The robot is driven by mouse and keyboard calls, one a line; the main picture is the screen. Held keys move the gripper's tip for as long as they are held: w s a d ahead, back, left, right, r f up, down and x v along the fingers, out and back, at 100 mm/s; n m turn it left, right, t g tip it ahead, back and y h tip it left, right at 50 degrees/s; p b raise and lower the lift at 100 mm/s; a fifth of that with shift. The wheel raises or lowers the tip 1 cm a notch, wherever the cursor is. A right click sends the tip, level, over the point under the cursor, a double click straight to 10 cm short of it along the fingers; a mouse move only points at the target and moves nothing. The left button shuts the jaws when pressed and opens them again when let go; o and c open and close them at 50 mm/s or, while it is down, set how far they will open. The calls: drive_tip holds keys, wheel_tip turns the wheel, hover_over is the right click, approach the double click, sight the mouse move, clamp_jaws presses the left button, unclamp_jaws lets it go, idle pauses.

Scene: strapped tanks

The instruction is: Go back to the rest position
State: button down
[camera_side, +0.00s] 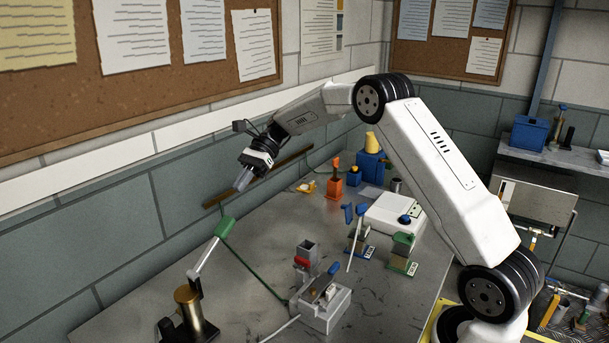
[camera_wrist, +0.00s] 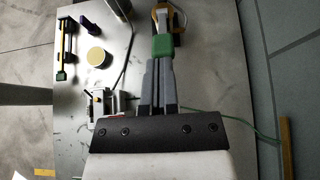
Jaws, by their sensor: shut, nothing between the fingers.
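In the side view my gripper (camera_side: 242,181) hangs above the back left of the grey worktable (camera_side: 250,315), pointing down and to the left. Its fingers are together and empty. Just below it, apart from it, is the green end (camera_side: 225,227) of a tilted white lever (camera_side: 207,254). The lever rises from a black stand with a brass cylinder (camera_side: 187,303). In the wrist view my closed fingers (camera_wrist: 158,68) point at the green end (camera_wrist: 162,45), which lies beyond their tips.
A grey fixture with a red part (camera_side: 320,300) stands at the table's front. Small stands with green (camera_side: 403,245) and blue tops, a white box (camera_side: 395,214), an orange block (camera_side: 334,185) and a blue container (camera_side: 369,165) stand farther right. The wall lies close behind.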

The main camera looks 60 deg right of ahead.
idle(0.4)
drive_tip(key=s+a+f+n+t+h, duration=0.1)
drive_tip(key=s+f+n+h, duration=0.2)
drive_tip(key=s+n, duration=0.3)
drive_tip(key=s+a+f+n+h, duration=0.2)
drive_tip(key=s+f+n+h, duration=0.2)
drive_tip(key=s, duration=0.6)
drive_tip(key=s+a+f+n+t+h, duration=0.1)
drive_tip(key=s+a+f+n+h, duration=0.1)
drive_tip(key=s+n, duration=0.6)
drive_tip(key=s+f+h, duration=0.1)
drive_tip(key=h, duration=0.1)
drive_tip(key=shift+f+t+h, duration=0.15)
drive_tip(key=shift+t+h, duration=0.15)
